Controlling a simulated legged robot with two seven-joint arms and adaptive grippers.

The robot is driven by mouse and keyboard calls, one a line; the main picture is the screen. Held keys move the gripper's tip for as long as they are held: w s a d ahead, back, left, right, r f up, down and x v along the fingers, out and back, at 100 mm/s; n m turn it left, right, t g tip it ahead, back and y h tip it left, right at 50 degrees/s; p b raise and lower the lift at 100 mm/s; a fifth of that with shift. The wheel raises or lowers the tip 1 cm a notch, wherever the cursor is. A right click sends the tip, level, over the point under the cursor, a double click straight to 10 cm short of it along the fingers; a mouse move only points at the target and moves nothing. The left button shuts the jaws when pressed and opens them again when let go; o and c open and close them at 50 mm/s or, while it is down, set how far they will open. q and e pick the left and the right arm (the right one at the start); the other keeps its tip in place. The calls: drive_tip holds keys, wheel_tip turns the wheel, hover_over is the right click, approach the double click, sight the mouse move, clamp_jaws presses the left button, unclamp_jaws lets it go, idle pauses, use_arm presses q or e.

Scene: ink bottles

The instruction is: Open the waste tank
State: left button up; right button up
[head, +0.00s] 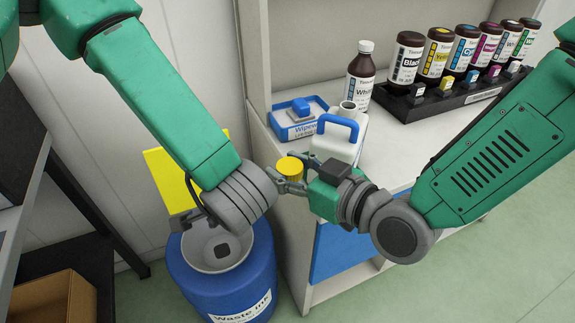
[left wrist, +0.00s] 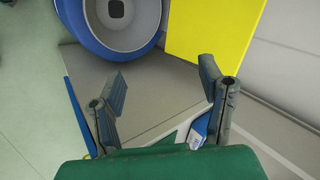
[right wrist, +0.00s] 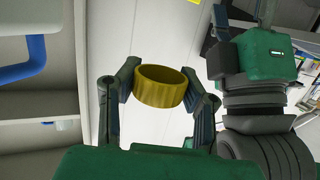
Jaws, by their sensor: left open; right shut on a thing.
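The waste tank (head: 190,270) is a blue drum labelled "Waste ink" on the floor at the lower left of the head view. Its yellow lid (head: 165,175) stands raised at the back, and the grey funnel-like top (head: 210,257) is exposed. The left wrist view shows the drum (left wrist: 75,22) and the yellow lid (left wrist: 210,30) beyond my left gripper (left wrist: 162,72). That gripper is open and empty, close to the lid; my forearm mostly hides it in the head view. My right gripper (head: 287,178) is shut on a yellow cap (right wrist: 158,92), held beside the cabinet.
A white jug (head: 338,143) with a blue handle and uncapped mouth stands on the counter. Behind it are a blue wipes box (head: 290,130), a white-labelled brown bottle (head: 360,75) and a black rack (head: 420,105) of several ink bottles. A dark shelf with a cardboard box (head: 55,300) is at left.

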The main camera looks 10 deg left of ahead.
use_arm(q)
drive_tip(key=s+a+f+n+h, duration=0.1)
drive_tip(key=s+f+n+h, duration=0.1)
drive_tip(key=s+f, duration=0.35)
drive_tip(key=s+a+f+n+h, duration=0.1)
drive_tip(key=s+a+f+h, duration=0.1)
drive_tip(key=f, duration=0.6)
drive_tip(key=s+a+f+n+g, duration=0.1)
drive_tip(key=s+a+f+g, duration=0.1)
drive_tip(key=s, duration=0.4)
drive_tip(key=s+a+f+n+g+h, duration=0.1)
drive_tip(key=s+a+n+g, duration=0.1)
drive_tip(key=s, duration=0.4)
drive_tip(key=shift+a+f+g, duration=0.15)
drive_tip(key=shift+f+g, duration=0.2)
drive_tip(key=shift+g, duration=0.05)
